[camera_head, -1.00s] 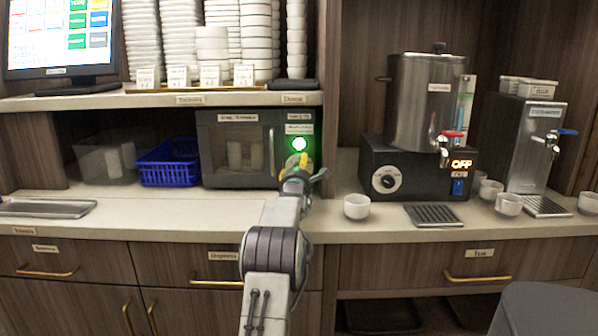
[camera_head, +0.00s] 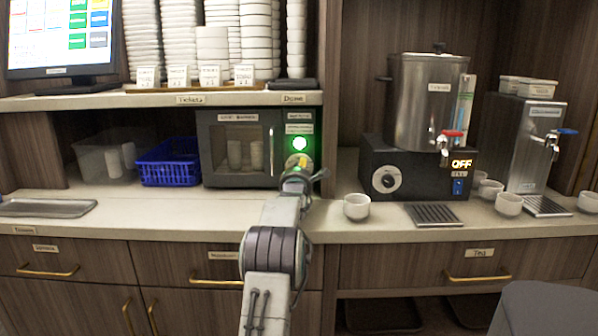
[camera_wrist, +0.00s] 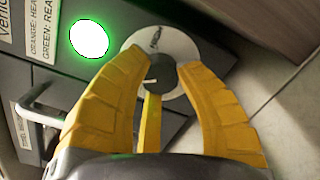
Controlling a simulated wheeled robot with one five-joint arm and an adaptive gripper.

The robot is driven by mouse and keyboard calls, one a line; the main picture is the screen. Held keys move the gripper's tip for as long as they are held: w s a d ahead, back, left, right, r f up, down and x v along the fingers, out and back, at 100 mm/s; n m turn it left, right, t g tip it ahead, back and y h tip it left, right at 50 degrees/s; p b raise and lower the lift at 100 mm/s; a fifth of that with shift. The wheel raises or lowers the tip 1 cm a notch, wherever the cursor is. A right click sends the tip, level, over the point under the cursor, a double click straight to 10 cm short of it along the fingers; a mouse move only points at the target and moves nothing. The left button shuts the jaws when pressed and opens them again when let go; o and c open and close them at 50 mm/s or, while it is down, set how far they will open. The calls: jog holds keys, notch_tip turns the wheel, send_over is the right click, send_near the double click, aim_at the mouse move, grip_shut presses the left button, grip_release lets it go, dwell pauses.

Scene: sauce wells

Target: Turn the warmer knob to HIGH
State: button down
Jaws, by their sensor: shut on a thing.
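The warmer (camera_head: 212,150) is a dark box with a glass door, under the shelf left of the post. Its control panel has a lit green lamp (camera_head: 299,143), also bright in the wrist view (camera_wrist: 89,39). Below the lamp is the warmer knob (camera_wrist: 168,74), dark grey on a pale round dial (camera_wrist: 180,44). A short white mark on the knob points left in the wrist view. In the head view my gripper (camera_head: 297,170) hides most of the knob. Dial lettering is unreadable.
A blue basket (camera_head: 168,162) stands left of the warmer. A white cup (camera_head: 356,206) sits on the counter just right of my wrist. An urn on a black base (camera_head: 415,185) with its own knob stands farther right. The counter before the warmer is clear.

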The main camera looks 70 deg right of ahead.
jog(key=shift+m+b, duration=0.3)
jog(key=shift+b, duration=0.1)
jog(key=shift+m+b, duration=0.4)
jog(key=shift+m, duration=0.3)
jog(key=shift+r+m+b, duration=0.15)
jog(key=shift+m+b, duration=0.15)
jog(key=shift+m, duration=2.3)
jog(key=shift+w+r, duration=0.1)
jog(key=c, duration=0.8)
grip_release()
jog(key=shift+f+y, duration=0.2)
jog(key=shift+y, duration=0.1)
jog(key=shift+v, duration=5.95)
